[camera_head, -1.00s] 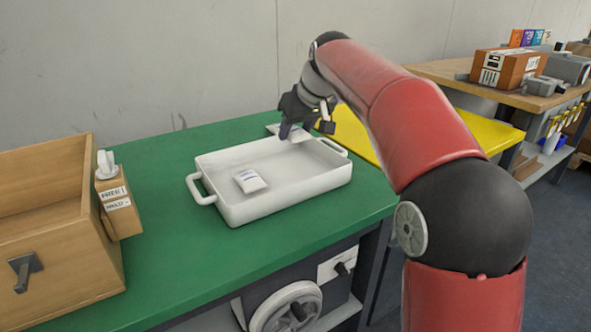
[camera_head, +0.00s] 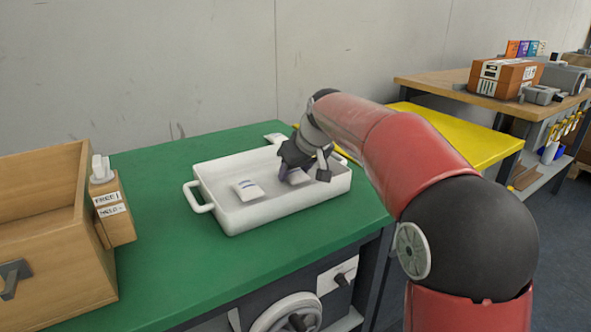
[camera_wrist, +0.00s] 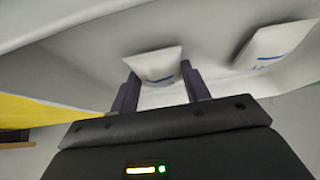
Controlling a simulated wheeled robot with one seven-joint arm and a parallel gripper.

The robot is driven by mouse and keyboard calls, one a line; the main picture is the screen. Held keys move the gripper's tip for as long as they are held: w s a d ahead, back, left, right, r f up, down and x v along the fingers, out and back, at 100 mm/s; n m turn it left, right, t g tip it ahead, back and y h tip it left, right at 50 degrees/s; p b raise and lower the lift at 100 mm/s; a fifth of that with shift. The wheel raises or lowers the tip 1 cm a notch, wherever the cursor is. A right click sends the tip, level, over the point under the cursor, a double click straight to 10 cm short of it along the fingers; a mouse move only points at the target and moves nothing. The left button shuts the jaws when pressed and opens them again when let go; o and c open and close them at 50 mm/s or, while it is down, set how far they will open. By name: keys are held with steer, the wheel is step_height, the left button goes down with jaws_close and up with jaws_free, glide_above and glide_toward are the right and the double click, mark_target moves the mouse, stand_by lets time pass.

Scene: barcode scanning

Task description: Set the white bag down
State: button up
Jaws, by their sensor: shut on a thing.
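My gripper (camera_head: 298,172) is shut on a white bag (camera_head: 297,178) with a blue mark and holds it low inside the right part of the white tray (camera_head: 270,213). In the wrist view the held bag (camera_wrist: 156,66) sits between the two dark fingertips (camera_wrist: 160,82). I cannot tell whether it touches the tray floor. A second white bag (camera_head: 247,190) lies on the tray floor to the left, apart from the held one. It also shows at the upper right of the wrist view (camera_wrist: 275,45).
The tray stands on a green table (camera_head: 150,230). A wooden box (camera_head: 50,240) with a labelled holder (camera_head: 112,208) stands at the left. A yellow surface (camera_head: 450,138) and a wooden bench (camera_head: 440,82) with several items are at the right.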

steer(key=o, duration=1)
steer(key=shift+s+d+r, duration=0.1)
steer(key=shift+r, duration=0.3)
steer(key=p+v, duration=0.1)
steer(key=v, duration=1)
steer(key=shift+s+r, duration=0.15)
steer(key=shift+r, duration=0.05)
